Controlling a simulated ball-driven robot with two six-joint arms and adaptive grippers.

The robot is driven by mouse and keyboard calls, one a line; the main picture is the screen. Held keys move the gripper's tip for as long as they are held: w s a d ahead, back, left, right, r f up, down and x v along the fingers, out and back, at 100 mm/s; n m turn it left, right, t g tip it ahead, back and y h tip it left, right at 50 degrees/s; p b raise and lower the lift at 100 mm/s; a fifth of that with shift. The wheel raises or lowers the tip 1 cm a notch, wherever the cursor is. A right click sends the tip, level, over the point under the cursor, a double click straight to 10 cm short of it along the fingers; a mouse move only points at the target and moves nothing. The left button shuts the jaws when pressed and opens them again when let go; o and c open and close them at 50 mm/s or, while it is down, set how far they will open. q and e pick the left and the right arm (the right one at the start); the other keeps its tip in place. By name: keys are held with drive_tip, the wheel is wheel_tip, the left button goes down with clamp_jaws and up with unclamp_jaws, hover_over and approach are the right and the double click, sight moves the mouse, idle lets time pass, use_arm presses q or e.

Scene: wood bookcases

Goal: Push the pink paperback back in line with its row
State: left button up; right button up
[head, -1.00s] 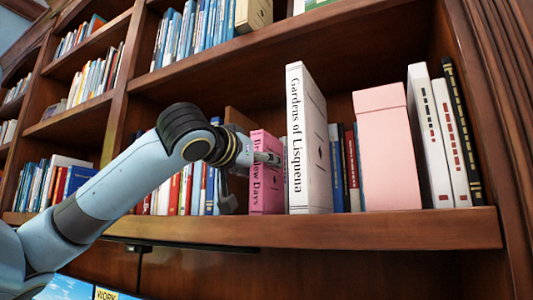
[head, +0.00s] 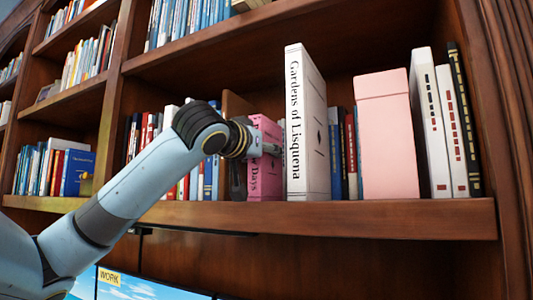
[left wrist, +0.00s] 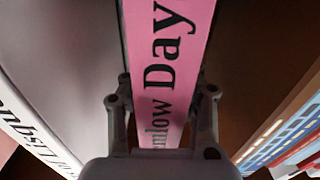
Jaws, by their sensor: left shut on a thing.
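The pink paperback (head: 265,187) stands upright on the shelf, left of the tall white book "Gardens of Lisquena" (head: 300,120). Its lower spine reads "Days". My left gripper (head: 256,160) is at its spine and covers the upper part of the lettering. In the left wrist view the pink spine (left wrist: 170,50) runs between the two fingers, one on each side, and the gripper (left wrist: 165,97) is shut on it. The bottom of the spine is near the shelf's front edge, about level with the white book's. My right gripper is not in view.
The shelf board (head: 350,215) runs below the row. A pink box-like volume (head: 388,140) and white books (head: 430,120) stand to the right. Thinner books (head: 345,150) sit deeper behind the white book. More books are left, partly hidden by my arm.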

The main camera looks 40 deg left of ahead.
use_arm(q)
clamp_jaws()
drive_tip(key=o, duration=0.9)
unclamp_jaws()
drive_tip(key=shift+o, duration=0.2)
wheel_tip(320, 180, up, 10)
drive_tip(key=shift+r, duration=0.1)
